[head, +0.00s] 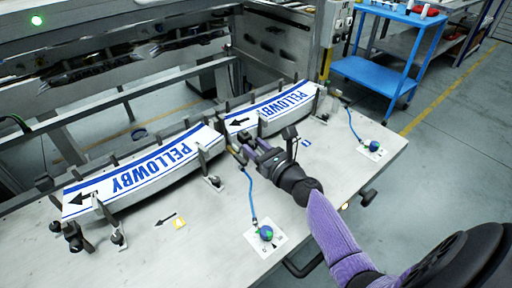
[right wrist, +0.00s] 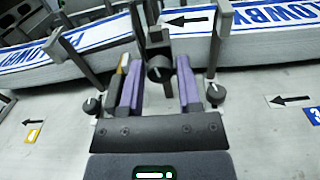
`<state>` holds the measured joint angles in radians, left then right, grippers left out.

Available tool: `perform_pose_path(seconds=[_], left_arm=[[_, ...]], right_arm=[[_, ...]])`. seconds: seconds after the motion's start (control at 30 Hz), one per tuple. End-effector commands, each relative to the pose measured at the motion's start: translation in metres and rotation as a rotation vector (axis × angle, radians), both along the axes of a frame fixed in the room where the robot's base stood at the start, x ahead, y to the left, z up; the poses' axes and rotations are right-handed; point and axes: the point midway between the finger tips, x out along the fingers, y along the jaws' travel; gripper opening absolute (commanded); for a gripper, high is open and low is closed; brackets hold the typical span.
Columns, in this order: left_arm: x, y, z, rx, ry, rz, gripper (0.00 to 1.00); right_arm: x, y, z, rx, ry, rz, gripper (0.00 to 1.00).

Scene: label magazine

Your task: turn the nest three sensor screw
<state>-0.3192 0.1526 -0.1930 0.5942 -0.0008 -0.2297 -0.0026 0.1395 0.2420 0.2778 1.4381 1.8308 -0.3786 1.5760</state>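My right gripper (head: 243,150) reaches in over the bench at the gap between two label stacks. In the right wrist view its two purple fingers (right wrist: 158,88) are apart, with a dark round knob (right wrist: 158,69) on a post between and beyond their tips. I cannot tell whether they touch it. Dark knobs stand left (right wrist: 93,105) and right (right wrist: 215,94) of the fingers. A blue tag with a 3 (right wrist: 314,115) lies on the bench to the right. I cannot tell which knob is the sensor screw. My left gripper is not in view.
Curved stacks of PELLOWBY labels stand at left (head: 150,172) and right (head: 285,108), among upright posts. Blue-green knobs with blue cables sit on white plates at the front (head: 266,233) and right (head: 374,146). A blue cart (head: 375,72) stands behind. The front left bench is mostly clear.

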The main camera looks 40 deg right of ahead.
Motion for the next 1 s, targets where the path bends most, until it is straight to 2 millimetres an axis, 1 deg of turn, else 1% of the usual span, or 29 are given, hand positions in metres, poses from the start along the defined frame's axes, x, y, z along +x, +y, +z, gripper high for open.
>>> perform_pose_path(seconds=[0.03, 0.07, 0.1, 0.17, 0.2, 0.47, 0.63, 0.77, 1.0], left_arm=[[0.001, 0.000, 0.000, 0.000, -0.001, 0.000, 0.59], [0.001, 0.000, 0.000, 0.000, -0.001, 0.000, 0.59], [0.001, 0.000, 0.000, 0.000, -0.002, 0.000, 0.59], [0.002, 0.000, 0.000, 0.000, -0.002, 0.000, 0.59], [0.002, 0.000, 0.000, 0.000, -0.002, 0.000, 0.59], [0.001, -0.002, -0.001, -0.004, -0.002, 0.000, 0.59], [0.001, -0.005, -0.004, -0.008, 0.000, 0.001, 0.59], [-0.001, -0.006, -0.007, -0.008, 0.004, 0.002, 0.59], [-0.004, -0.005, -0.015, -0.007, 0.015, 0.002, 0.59]], right_arm=[[0.000, 0.000, 0.000, 0.000, 0.000, 0.000, 0.30], [0.000, 0.000, 0.000, 0.000, 0.000, 0.000, 0.24], [0.000, 0.000, 0.000, 0.000, 0.000, 0.000, 0.15], [0.000, 0.000, 0.000, 0.000, 0.000, 0.000, 0.03], [0.000, 0.000, 0.000, 0.000, 0.000, 0.000, 0.00], [0.000, 0.000, 0.000, -0.010, -0.001, 0.000, 0.00], [0.000, 0.000, -0.001, -0.063, -0.005, 0.000, 0.00], [0.000, 0.000, -0.001, -0.146, -0.011, 0.001, 0.00], [0.000, 0.000, -0.002, -0.360, -0.028, 0.001, 0.00]])
